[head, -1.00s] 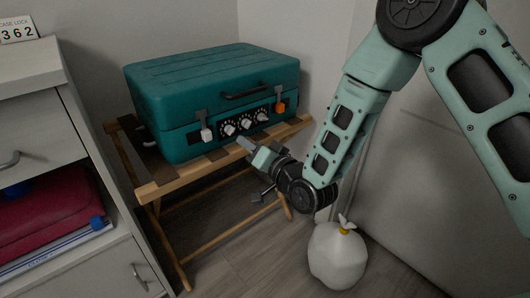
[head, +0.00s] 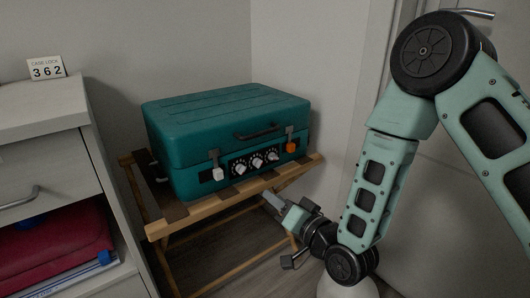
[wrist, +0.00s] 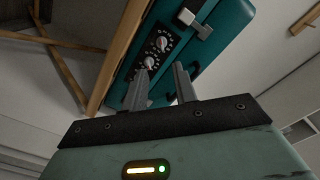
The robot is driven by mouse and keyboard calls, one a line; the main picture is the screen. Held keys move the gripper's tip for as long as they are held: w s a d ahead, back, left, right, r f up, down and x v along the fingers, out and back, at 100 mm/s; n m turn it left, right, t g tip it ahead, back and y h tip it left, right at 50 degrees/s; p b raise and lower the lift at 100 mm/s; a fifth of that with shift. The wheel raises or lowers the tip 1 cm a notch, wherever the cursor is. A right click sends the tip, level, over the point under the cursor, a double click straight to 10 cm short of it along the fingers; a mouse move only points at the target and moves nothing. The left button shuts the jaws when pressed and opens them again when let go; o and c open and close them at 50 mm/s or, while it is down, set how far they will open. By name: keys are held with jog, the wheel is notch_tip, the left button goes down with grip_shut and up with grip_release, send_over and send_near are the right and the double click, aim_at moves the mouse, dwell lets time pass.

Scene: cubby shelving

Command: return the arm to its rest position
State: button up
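My gripper (head: 276,207) is at the end of my pale green arm, at the front edge of the wooden rack, below and in front of the teal case. In the wrist view its two grey fingers (wrist: 159,88) stand apart with nothing between them. The teal case (head: 226,130) sits closed on the rack, with a dark handle, several dials, a white latch and an orange latch on its front. It also shows in the wrist view (wrist: 212,50), beyond the fingers. I cannot tell whether the gripper touches the rack.
The wooden rack (head: 236,197) stands between a white cabinet (head: 35,155) at left and the wall. A red item (head: 55,246) lies in the cabinet's open bay. A card reading 362 (head: 47,68) stands on top. A white bag (head: 345,288) is on the floor, partly hidden by my arm.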

jog(key=s+d+r+n+g+h, duration=0.3)
jog(key=s+g, duration=0.2)
jog(key=s, duration=0.4)
jog(key=s+d+r+n+g+h+p, duration=0.1)
jog(key=s+d+r+n+g+h, duration=0.15)
jog(key=s+g, duration=0.45)
jog(key=s+d+r+n+g+h, duration=0.3)
jog(key=s+n+h, duration=0.1)
jog(key=s, duration=0.8)
notch_tip(320, 180, up, 32)
jog(key=p, duration=3.3)
jog(key=shift+w+r, duration=0.2)
jog(key=shift+w, duration=0.1)
